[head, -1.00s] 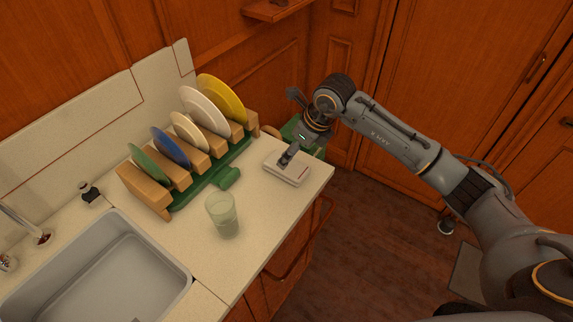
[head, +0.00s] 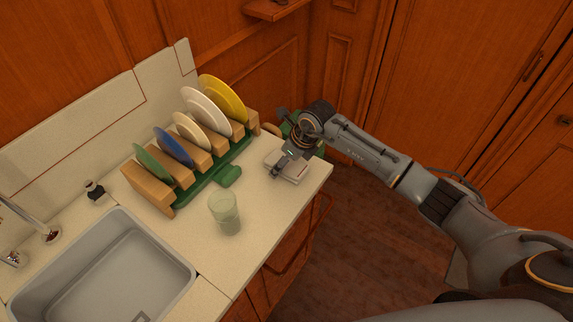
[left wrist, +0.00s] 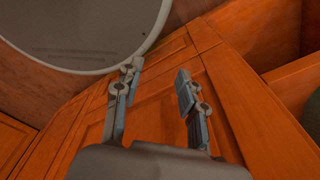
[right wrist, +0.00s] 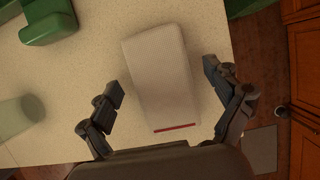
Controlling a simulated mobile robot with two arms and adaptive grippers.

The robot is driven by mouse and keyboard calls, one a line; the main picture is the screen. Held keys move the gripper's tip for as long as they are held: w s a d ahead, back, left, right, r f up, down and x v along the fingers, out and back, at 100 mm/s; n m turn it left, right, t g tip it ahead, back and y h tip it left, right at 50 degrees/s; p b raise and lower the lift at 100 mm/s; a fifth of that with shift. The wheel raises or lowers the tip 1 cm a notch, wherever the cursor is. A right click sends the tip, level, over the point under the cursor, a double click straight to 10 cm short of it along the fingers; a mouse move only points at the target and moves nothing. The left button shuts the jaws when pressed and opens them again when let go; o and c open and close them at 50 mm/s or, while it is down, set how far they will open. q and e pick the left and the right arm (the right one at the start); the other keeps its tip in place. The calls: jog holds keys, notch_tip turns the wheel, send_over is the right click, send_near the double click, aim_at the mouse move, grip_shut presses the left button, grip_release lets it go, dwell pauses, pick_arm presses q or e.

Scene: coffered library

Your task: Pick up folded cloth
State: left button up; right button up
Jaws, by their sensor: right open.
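The folded cloth (right wrist: 160,75) is a pale, ribbed, flat block with a red stripe at its near end in the right wrist view. It lies on the counter near its right end, and in the head view it (head: 293,174) is partly hidden by my right gripper. My right gripper (head: 279,170) is over the cloth. In the right wrist view my right gripper (right wrist: 165,85) is open, with one finger on each side of the cloth and gaps between. My left gripper (left wrist: 155,85) is open and empty, facing wooden cabinet panels.
A wooden dish rack (head: 146,189) with several coloured plates stands at the back. A translucent cup (head: 224,213) stands left of the cloth. A sink (head: 105,272) is at left. The counter between cup and cloth is clear.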

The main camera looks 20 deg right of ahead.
jog(key=shift+f+b, duration=0.2)
jog(key=shift+b, duration=0.15)
jog(key=shift+c, duration=0.5)
jog(key=c, duration=1)
